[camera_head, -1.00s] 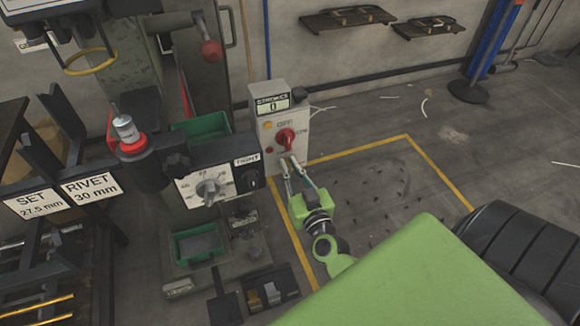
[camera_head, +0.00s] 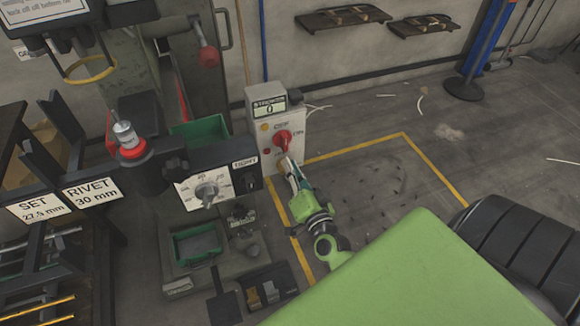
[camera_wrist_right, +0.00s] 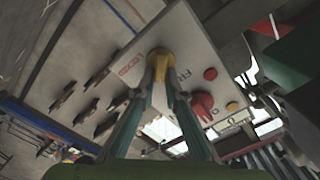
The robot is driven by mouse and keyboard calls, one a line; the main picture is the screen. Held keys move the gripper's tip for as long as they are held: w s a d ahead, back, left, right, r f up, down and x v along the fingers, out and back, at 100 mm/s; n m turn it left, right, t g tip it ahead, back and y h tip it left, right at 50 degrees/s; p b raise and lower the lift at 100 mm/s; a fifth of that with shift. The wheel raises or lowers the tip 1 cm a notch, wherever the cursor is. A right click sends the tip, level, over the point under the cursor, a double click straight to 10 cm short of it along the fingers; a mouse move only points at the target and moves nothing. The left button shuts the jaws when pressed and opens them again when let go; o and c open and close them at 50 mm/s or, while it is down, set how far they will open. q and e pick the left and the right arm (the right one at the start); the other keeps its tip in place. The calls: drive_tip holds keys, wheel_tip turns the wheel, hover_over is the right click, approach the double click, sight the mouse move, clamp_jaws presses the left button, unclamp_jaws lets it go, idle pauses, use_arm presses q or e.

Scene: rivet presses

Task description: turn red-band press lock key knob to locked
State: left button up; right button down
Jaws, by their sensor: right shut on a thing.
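The press with the red band (camera_head: 133,147) stands left of centre in the head view. Its light grey control box (camera_head: 268,128) has a stroke counter reading 0 and a red OFF/ON knob. My right gripper (camera_head: 289,163) is at the lower front of this box, just below the red knob. In the right wrist view, my right gripper (camera_wrist_right: 160,88) is shut on a brass-yellow lock key knob (camera_wrist_right: 159,62) on the panel. Red lettering lies left of it and dark lettering right of it. The fingers hide part of the key, so its exact angle is unclear. My left gripper is out of view.
The red knob (camera_wrist_right: 203,105) sits close to my right fingers in the wrist view. A dial box (camera_head: 210,188) and a green bin (camera_head: 198,243) are left of my arm. Yellow floor lines (camera_head: 350,147) bound clear floor to the right.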

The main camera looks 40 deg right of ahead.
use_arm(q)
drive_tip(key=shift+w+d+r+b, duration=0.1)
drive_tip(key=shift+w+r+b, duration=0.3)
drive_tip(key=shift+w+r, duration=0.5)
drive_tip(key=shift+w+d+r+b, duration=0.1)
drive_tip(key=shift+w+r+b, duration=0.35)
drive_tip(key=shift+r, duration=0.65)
use_arm(e)
drive_tip(key=shift+s+d+f+m, duration=0.1)
drive_tip(key=shift+f+m, duration=0.1)
drive_tip(key=shift+m, duration=1.35)
drive_tip(key=shift+w+d+f+m, duration=0.1)
drive_tip(key=shift+f+m, duration=0.15)
drive_tip(key=shift+m, duration=1.25)
drive_tip(key=shift+s+f+m, duration=0.1)
drive_tip(key=shift+f+m, duration=0.1)
drive_tip(key=shift+m, duration=1.35)
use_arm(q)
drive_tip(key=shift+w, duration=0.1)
use_arm(e)
drive_tip(key=c, duration=2.1)
unclamp_jaws()
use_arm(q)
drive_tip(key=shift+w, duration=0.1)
use_arm(e)
drive_tip(key=shift+s, duration=0.1)
drive_tip(key=v, duration=1.1)
drive_tip(key=shift+s+a, duration=0.15)
drive_tip(key=shift+s, duration=0.25)
